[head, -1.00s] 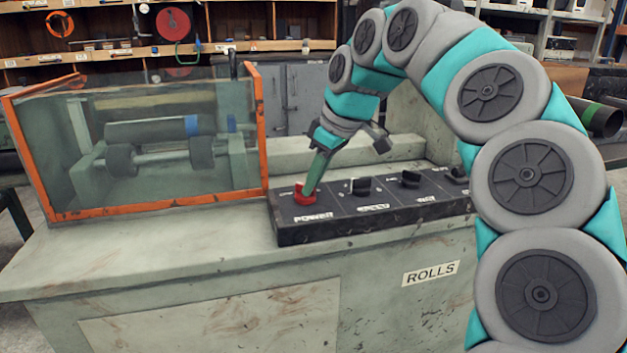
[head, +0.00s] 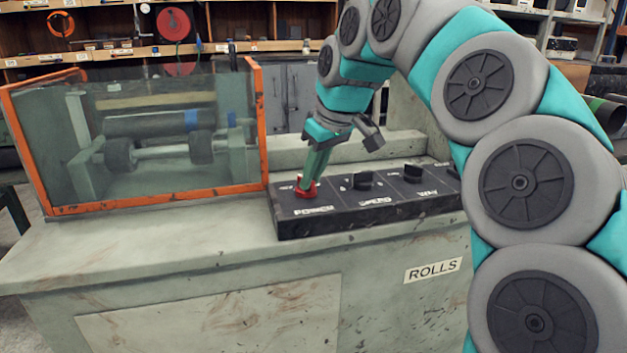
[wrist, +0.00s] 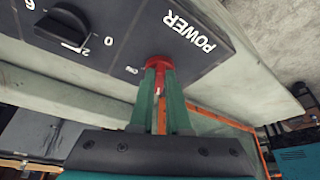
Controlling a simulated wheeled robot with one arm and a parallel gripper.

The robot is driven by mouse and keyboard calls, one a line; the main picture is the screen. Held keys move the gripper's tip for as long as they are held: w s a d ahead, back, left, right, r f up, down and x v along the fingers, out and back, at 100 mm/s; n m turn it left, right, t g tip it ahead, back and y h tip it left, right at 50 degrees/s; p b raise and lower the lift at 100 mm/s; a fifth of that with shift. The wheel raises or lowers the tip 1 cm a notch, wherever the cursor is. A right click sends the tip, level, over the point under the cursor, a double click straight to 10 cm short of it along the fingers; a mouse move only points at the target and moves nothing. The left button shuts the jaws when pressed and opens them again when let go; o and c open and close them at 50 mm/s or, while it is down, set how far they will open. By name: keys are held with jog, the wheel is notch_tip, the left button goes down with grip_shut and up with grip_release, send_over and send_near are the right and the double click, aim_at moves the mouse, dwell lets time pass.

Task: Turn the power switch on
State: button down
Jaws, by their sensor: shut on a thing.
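The power switch (head: 307,194) is a red knob at the left end of a dark control panel (head: 350,218), above the label POWER. My gripper (head: 312,180) comes down on it from above with its green fingers shut on the knob. In the wrist view the red switch (wrist: 159,63) shows between and beyond the fingertips (wrist: 160,72), with a white mark on it. A label beside it appears to read ON. The fingers hide part of the knob.
Black knobs (head: 362,181) (head: 413,174) stand to the right on the panel. An orange-framed clear guard (head: 262,130) encloses rollers (head: 150,127) at left. The bench top (head: 130,240) left of the panel is clear. A ROLLS label (head: 433,270) is on the bench front.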

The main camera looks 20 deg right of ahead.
jog(key=m, duration=0.2)
jog(key=m+h+b, duration=0.1)
jog(key=shift+a+m+t, duration=0.2)
jog(key=shift+m+t, duration=0.2)
jog(key=m+h, duration=0.1)
jog(key=m+h+b, duration=0.1)
jog(key=m, duration=0.1)
jog(key=shift+a+m, duration=0.3)
jog(key=m, duration=0.2)
jog(key=m+h, duration=0.1)
jog(key=shift+a+r+m, duration=0.15)
jog(key=shift+a+m, duration=0.1)
jog(key=shift+m, duration=0.05)
jog(key=shift+w+a+m+g+h, duration=0.15)
jog(key=shift+m+g+h, duration=0.2)
jog(key=shift+m, duration=0.55)
jog(key=shift+w+a+m+g+h, duration=0.15)
jog(key=shift+m+g+h, duration=0.15)
jog(key=shift+m, duration=0.6)
jog(key=shift+s, duration=0.1)
jog(key=c, duration=0.9)
grip_release()
